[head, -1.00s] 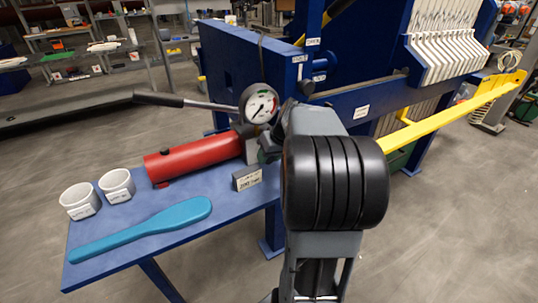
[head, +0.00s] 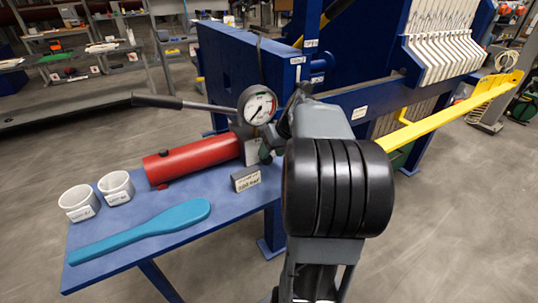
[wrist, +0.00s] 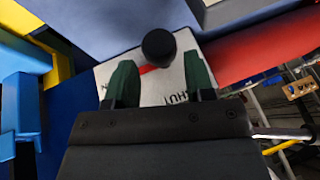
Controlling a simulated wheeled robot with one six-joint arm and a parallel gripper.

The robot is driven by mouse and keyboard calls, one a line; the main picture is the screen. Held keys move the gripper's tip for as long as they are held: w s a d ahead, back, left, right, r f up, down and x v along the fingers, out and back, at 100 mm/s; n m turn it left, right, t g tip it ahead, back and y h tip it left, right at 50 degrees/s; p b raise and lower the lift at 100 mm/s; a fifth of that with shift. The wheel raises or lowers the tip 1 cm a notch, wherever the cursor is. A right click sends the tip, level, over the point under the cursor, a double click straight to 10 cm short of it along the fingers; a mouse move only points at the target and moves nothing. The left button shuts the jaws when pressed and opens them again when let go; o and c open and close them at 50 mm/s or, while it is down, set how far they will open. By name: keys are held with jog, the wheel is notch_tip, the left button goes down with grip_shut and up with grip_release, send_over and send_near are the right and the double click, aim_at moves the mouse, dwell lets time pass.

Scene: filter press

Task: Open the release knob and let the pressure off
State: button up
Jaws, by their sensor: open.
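The release knob (wrist: 158,46) is a round black knob in the wrist view, in front of a white plate (wrist: 150,88) with a red mark and partly hidden lettering. My gripper (wrist: 159,62) is open. Its two green fingers stand either side of the knob's near edge, with gaps visible on both sides. I cannot tell how deep the knob sits between them. In the head view my arm hides the knob and most of the gripper. The red pump cylinder (head: 195,161) lies on the blue bench, with a round pressure gauge (head: 257,106) above its right end. The needle reading is too small to tell.
A black-handled lever (head: 160,101) reaches left from the pump. A small grey sign block (head: 245,179), two white cups (head: 79,203) and a teal paddle (head: 140,231) are on the bench (head: 205,237). A yellow bar (head: 455,110) extends at the right.

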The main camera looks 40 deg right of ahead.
jog(key=p+v, duration=0.1)
jog(key=v, duration=0.9)
jog(key=shift+s+r, duration=0.2)
jog(key=shift+d, duration=0.1)
jog(key=s+a+f+m+g+h+p, duration=0.1)
jog(key=s+a+f+m+h+p, duration=0.1)
jog(key=a+f+m+p, duration=0.15)
jog(key=s+a+r+n+p, duration=0.2)
jog(key=a+n+p, duration=0.1)
jog(key=a, duration=0.7)
jog(key=s+a+r+n+p, duration=0.2)
jog(key=a+p, duration=0.4)
jog(key=a, duration=0.4)
jog(key=shift+s+n+p, duration=0.3)
jog(key=shift+s+n, duration=0.1)
jog(key=shift+n, duration=0.05)
jog(key=shift+c, duration=0.6)
